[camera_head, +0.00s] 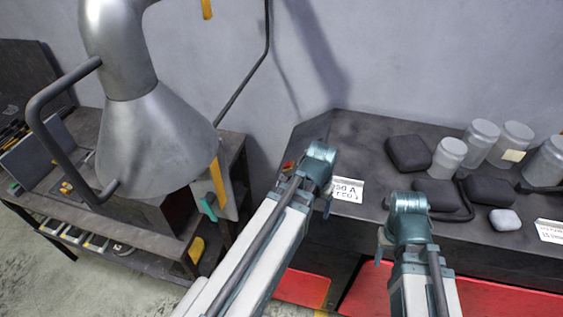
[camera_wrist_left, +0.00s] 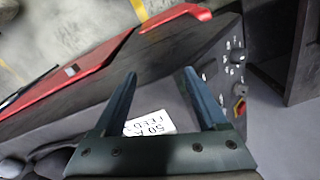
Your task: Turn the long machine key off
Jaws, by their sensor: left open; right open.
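A dark control panel (camera_wrist_left: 213,68) with small knobs and markings shows at the right of the left wrist view. A red and yellow knob (camera_wrist_left: 240,100) sits at its edge. It also shows as a small red part (camera_head: 287,167) beside my left arm in the head view. I cannot tell which of the small parts is the long key. My left gripper (camera_wrist_left: 158,75) is open and empty, its right finger in front of the panel, apart from the knob. My right gripper (camera_head: 405,220) is over the bench front, its fingers mostly hidden by its wrist.
A white label card (camera_head: 346,190) lies on the dark bench (camera_head: 360,130). Several grey jars (camera_head: 480,140) and dark pads (camera_head: 408,152) stand at the right. A red cabinet front (camera_head: 440,300) is below. A metal extraction hood (camera_head: 155,145) hangs at the left over another bench.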

